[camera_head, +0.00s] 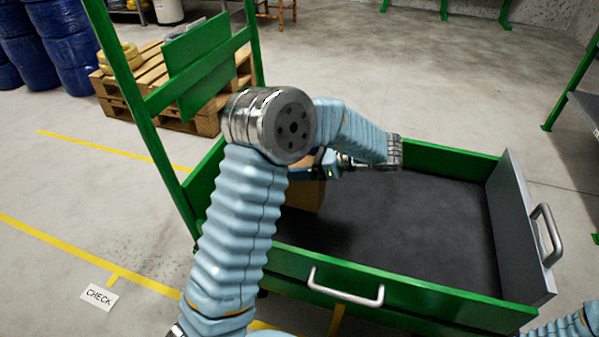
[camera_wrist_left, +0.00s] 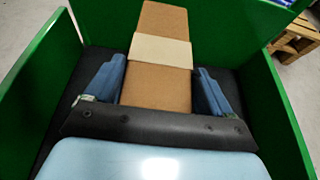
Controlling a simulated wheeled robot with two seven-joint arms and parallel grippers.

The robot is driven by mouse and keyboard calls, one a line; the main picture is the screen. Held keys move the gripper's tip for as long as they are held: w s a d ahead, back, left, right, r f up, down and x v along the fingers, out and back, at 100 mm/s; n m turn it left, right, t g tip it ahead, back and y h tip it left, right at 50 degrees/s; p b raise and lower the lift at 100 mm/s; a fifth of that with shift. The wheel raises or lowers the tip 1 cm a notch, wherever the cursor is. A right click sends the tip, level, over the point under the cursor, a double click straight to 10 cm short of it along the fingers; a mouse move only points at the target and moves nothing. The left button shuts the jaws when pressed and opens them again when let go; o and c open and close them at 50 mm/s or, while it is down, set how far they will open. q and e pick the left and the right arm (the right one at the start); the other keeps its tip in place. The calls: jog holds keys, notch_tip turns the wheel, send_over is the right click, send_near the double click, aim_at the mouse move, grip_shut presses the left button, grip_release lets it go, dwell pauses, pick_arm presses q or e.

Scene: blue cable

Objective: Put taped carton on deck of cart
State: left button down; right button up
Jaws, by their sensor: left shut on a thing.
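The taped carton (camera_wrist_left: 157,90) is brown cardboard with a pale tape band across it. In the left wrist view it lies between the two blue fingers of my left gripper (camera_wrist_left: 160,78), which is shut on it. In the head view my left arm hides most of the carton (camera_head: 308,196) and part of my left gripper (camera_head: 326,166). The carton is inside the green walls of the cart (camera_head: 400,300), at the left end of its dark deck (camera_head: 420,225). I cannot tell whether its underside touches the deck. My right gripper is out of view.
The deck's middle and right are bare. A grey end panel with a handle (camera_head: 548,235) closes the right end; a tall green frame (camera_head: 130,95) rises at the left. A wooden pallet (camera_head: 150,90) and blue drums (camera_head: 60,45) stand beyond. A shelf (camera_head: 585,105) is at far right.

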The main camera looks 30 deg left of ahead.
pick_arm(q)
jog(key=shift+w+a+f, duration=0.15)
jog(key=shift+f, duration=0.8)
jog(key=shift+w+a+f, duration=0.1)
jog(key=shift+f, duration=0.8)
jog(key=shift+b, duration=0.3)
jog(key=shift+f, duration=0.2)
grip_release()
jog(key=shift+r, duration=0.1)
jog(key=shift+r, duration=0.2)
jog(key=p+v, duration=0.1)
jog(key=v, duration=1.1)
jog(key=shift+f, duration=0.1)
